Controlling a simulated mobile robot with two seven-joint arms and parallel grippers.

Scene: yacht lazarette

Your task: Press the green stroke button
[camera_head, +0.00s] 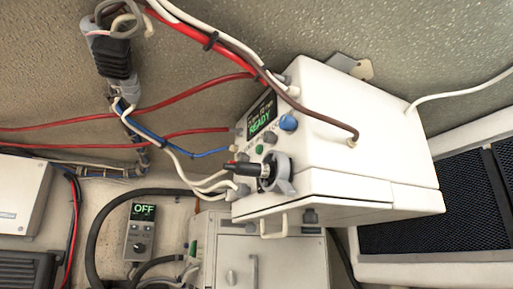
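A white control box (345,120) hangs tilted in the middle of the head view. Its narrow left face carries a small dark display (261,118) with green text that reads READY. Below the display is a small round green button (259,149), with a grey button (270,137) and a blue knob (289,122) up and to its right. A black plug (243,169) in a grey ring-shaped fitting (280,174) sits just below the green button. Nothing covers the green button. Neither of my grippers is in view.
Red, white, blue and brown cables cross left of and over the box. A grey controller (140,232) reading OFF stands lower left. A light cabinet (262,258) is below. A dark mesh panel (425,212) is at right, and a white case (22,195) at far left.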

